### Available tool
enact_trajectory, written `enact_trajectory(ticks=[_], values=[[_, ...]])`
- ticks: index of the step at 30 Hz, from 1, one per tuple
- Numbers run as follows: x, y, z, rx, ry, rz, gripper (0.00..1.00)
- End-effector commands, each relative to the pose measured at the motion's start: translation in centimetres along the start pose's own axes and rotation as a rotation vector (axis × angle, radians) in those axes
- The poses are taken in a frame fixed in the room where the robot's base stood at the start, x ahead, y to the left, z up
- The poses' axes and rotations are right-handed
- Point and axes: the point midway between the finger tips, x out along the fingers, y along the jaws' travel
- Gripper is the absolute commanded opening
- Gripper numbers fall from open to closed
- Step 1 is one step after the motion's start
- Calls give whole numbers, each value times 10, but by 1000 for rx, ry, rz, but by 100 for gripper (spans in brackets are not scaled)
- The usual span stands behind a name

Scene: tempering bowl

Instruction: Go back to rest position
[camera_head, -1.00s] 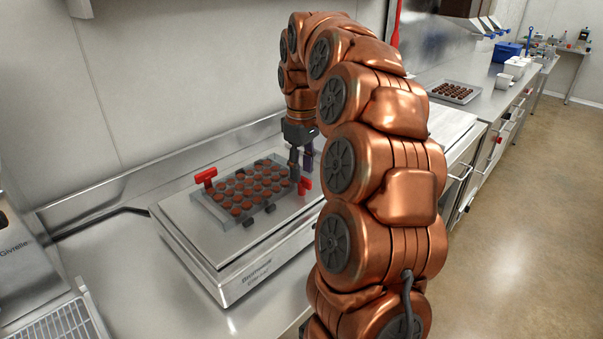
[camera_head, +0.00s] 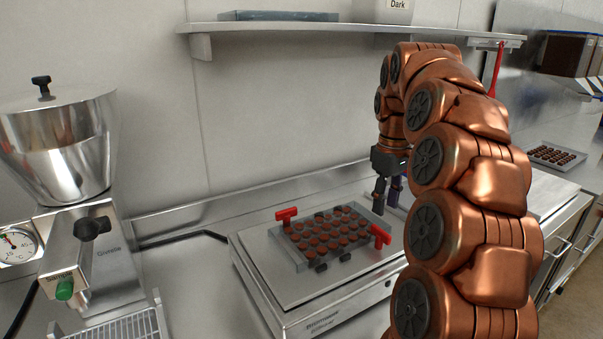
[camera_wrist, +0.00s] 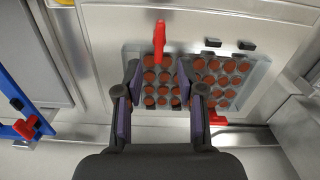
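My gripper (camera_head: 386,193) is raised above the right end of the vibrating table in the head view. In the wrist view my gripper (camera_wrist: 160,75) points down with its two fingers apart and nothing between them. Below it lies a clear mould filled with round brown chocolates (camera_head: 328,236), also in the wrist view (camera_wrist: 223,88). The mould sits on the steel plate of the vibrating table (camera_head: 290,291). Red clamp handles stand at its left (camera_head: 286,214) and right (camera_head: 380,236). My copper arm hides part of the counter at right.
A tempering machine with a steel bowl (camera_head: 60,150) and a dial (camera_head: 18,245) stands at left. A shelf (camera_head: 340,29) with a box marked Dark (camera_head: 383,11) runs along the wall above. A tray of chocolates (camera_head: 556,155) lies on the far right counter.

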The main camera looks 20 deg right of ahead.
Motion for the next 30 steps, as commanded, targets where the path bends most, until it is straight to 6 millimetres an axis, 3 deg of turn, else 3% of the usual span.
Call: enact_trajectory(ticks=[5, 8, 14, 20, 30], values=[[0, -5, 0, -4, 0, 0, 39], [-2, -21, 0, -12, 1, 1, 39], [4, -79, 11, -29, -13, -10, 39], [17, -137, 33, -26, -34, -14, 39], [53, -220, 98, 35, -81, -20, 39]])
